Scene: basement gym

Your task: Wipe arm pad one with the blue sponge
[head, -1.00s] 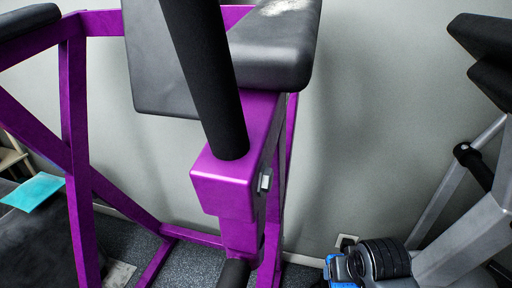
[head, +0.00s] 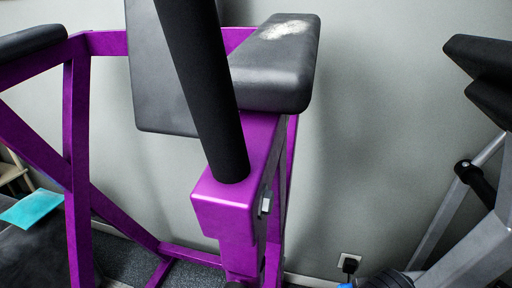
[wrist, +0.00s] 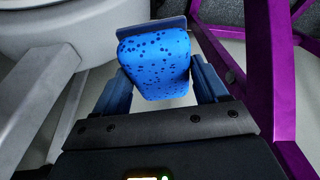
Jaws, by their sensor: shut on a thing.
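The blue sponge (wrist: 158,62), dotted with dark spots, is held between the two blue fingers of my gripper (wrist: 158,88) in the wrist view. A dark flat edge shows just behind the sponge's far end. In the head view, a black arm pad (head: 272,75) with a white powdery smudge on its top sits on the purple machine, upper middle. Another black pad (head: 30,42) is at the upper left. The sponge is apart from both pads. A small bit of blue shows at the head view's bottom edge, too little to tell what it is.
The purple frame (head: 77,150) and an upright black padded bar (head: 203,90) stand close before the smudged pad. A grey machine (head: 470,230) is at the right. Bare wall lies between the two machines. Purple bars (wrist: 271,70) run right of my gripper.

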